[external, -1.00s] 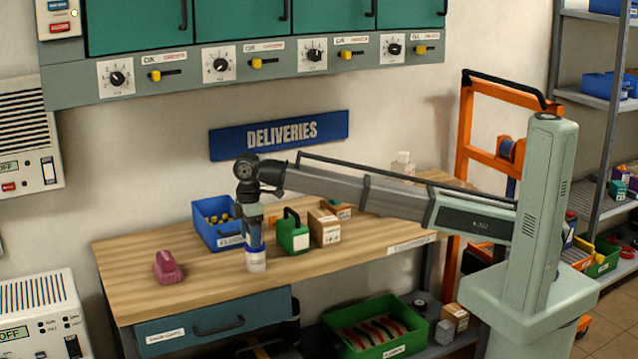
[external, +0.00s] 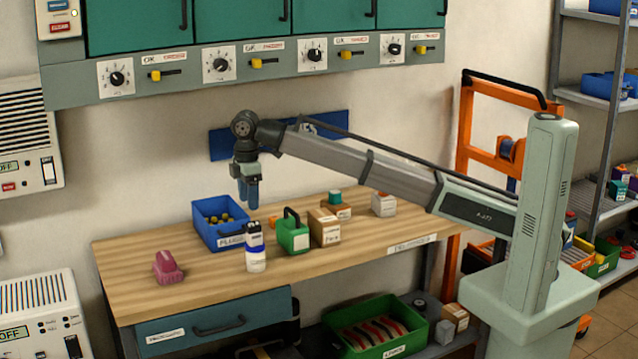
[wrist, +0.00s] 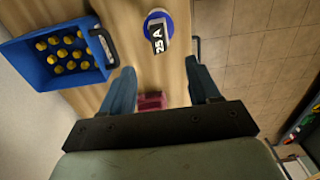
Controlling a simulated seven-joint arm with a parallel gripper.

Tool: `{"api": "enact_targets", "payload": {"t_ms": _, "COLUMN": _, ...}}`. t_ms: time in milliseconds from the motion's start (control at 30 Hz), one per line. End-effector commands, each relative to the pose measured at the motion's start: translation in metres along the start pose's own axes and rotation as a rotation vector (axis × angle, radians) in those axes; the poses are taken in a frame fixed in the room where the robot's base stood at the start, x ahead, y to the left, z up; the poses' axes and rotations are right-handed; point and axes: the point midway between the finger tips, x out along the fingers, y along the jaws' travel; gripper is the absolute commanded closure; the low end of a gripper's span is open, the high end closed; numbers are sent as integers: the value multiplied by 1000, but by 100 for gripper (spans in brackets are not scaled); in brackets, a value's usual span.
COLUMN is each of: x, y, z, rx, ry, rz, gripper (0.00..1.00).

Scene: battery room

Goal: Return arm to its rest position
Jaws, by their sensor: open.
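My gripper (external: 249,193) hangs from my raised arm above the workbench (external: 130,260), with its fingers pointing down. Its two blue fingers are spread with nothing between them in the wrist view (wrist: 164,88). Below it, apart from the fingertips, a white and blue bottle-like item with a dark top (external: 256,258) stands upright on the bench. In the wrist view this item (wrist: 168,32) shows from above as a blue round with a label reading "25 A".
A blue bin (external: 208,236) of yellow-topped pieces, a green handled container (external: 292,238), small boxes (external: 324,230) and a pink object (external: 167,268) stand on the bench. A blue wall sign (external: 222,146) is behind my arm. Control knobs (external: 219,65) line the cabinet above.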

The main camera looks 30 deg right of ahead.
Motion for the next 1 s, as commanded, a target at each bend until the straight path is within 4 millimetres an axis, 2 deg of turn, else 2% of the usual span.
{"api": "enact_targets", "payload": {"t_ms": 167, "x": -6, "y": 0, "z": 0, "rx": 0, "ry": -1, "rz": 0, "gripper": 39}}
{"api": "enact_targets", "payload": {"t_ms": 733, "x": -3, "y": -2, "z": 0, "rx": -4, "ry": -1, "rz": 1, "gripper": 39}}
{"api": "enact_targets", "payload": {"t_ms": 867, "x": 17, "y": -20, "z": -7, "rx": -48, "ry": -13, "rz": 11, "gripper": 39}}
{"api": "enact_targets", "payload": {"t_ms": 1000, "x": 64, "y": -64, "z": -21, "rx": -160, "ry": -41, "rz": 44, "gripper": 39}}
